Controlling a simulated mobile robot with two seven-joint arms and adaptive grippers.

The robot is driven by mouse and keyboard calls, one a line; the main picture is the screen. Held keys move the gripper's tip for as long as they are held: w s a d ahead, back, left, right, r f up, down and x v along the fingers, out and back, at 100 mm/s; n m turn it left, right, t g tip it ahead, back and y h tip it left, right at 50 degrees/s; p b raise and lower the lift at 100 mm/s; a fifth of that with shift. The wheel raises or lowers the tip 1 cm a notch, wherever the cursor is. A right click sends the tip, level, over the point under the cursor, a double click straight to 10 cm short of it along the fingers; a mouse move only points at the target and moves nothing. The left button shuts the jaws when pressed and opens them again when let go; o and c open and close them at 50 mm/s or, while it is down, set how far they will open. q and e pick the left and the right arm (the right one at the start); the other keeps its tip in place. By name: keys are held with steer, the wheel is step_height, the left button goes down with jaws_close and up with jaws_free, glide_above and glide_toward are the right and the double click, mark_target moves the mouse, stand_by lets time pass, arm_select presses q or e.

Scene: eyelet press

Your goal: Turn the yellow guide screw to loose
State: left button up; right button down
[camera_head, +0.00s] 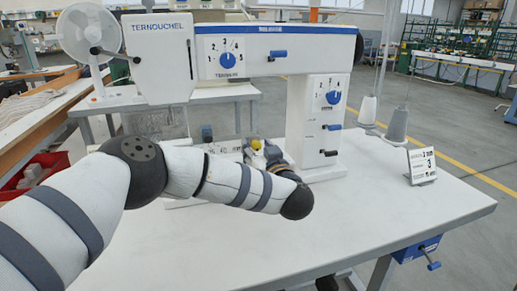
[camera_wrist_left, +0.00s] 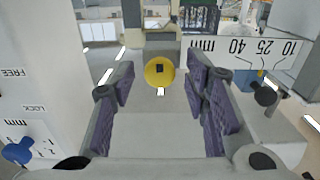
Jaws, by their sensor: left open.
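The yellow guide screw (camera_wrist_left: 159,71) shows as a round yellow knob with a small dark square in its middle. It appears between the tips of my open left gripper (camera_wrist_left: 158,82), with a visible gap on each side. How far ahead of the pads it lies is hard to tell. In the head view the screw (camera_head: 256,144) is a small yellow spot by the foot of the press (camera_head: 250,50). My left gripper (camera_head: 268,154) is there, partly hidden by its own arm. My right gripper is out of view.
In the left wrist view, a panel marked FREE and LOCK with a blue knob (camera_wrist_left: 18,151) stands on the left. A scale in mm (camera_wrist_left: 262,48) and a black knob (camera_wrist_left: 265,96) lie close on the right. The table's front right (camera_head: 400,210) is mostly clear around a small sign (camera_head: 422,166).

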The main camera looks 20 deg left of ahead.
arm_select(q)
jaws_close()
